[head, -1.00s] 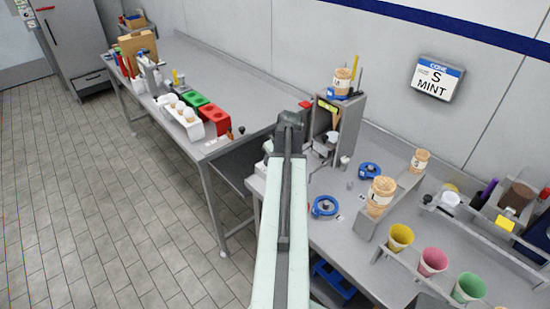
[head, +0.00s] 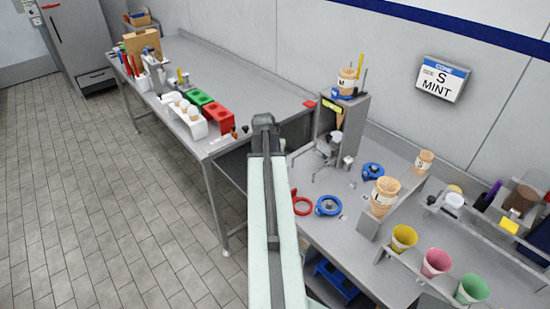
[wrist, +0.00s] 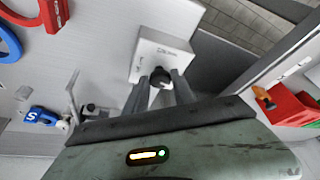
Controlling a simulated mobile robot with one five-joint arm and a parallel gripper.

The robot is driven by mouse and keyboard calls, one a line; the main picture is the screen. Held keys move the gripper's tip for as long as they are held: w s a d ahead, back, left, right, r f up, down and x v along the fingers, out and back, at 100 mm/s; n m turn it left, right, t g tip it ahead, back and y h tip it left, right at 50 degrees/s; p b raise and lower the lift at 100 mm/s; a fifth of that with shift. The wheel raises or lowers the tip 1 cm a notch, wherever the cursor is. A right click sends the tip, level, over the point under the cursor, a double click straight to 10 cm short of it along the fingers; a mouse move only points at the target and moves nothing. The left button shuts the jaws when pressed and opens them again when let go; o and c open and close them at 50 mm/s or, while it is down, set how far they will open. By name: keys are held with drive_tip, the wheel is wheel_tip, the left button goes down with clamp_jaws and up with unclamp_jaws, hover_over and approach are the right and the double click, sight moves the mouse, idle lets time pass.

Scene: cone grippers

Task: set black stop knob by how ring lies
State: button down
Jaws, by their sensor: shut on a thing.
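In the wrist view the black stop knob (wrist: 160,74) stands on a pale box (wrist: 163,52) with small print. My gripper (wrist: 160,88) has its two fingers on either side of the knob and is shut on it. A red ring (head: 301,203) lies on the right bench, beside a blue ring (head: 328,206). Both also show in the wrist view at upper left, the red ring (wrist: 55,14) and the blue ring (wrist: 8,40), each only in part. In the head view my own arm hides the gripper and knob.
A grey dispenser (head: 343,118) stands at the back of the right bench. Another blue ring (head: 372,172) and a cone stack marked L (head: 382,197) are nearby. Yellow, pink and green cups stand at the right. Red and green blocks (head: 213,122) sit on the left bench.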

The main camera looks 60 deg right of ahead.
drive_tip(key=m, duration=0.1)
drive_tip(key=m+g, duration=0.1)
drive_tip(key=m, duration=0.1)
drive_tip(key=shift+w+d+m+g, duration=0.15)
drive_tip(key=shift+d+m+g, duration=0.15)
drive_tip(key=shift+m, duration=0.1)
drive_tip(key=m, duration=0.2)
drive_tip(key=m+g, duration=0.1)
drive_tip(key=m, duration=0.1)
drive_tip(key=shift+w+m+g, duration=0.1)
drive_tip(key=shift+m+g, duration=0.2)
drive_tip(key=m+g+y, duration=0.1)
drive_tip(key=m, duration=0.3)
drive_tip(key=shift+d+f, duration=0.1)
drive_tip(key=shift+m+g+y, duration=0.5)
drive_tip(key=shift+m+y, duration=0.2)
drive_tip(key=shift+m, duration=0.9)
drive_tip(key=c, duration=1.1)
unclamp_jaws()
drive_tip(key=shift+o, duration=0.2)
drive_tip(key=shift+w, duration=0.1)
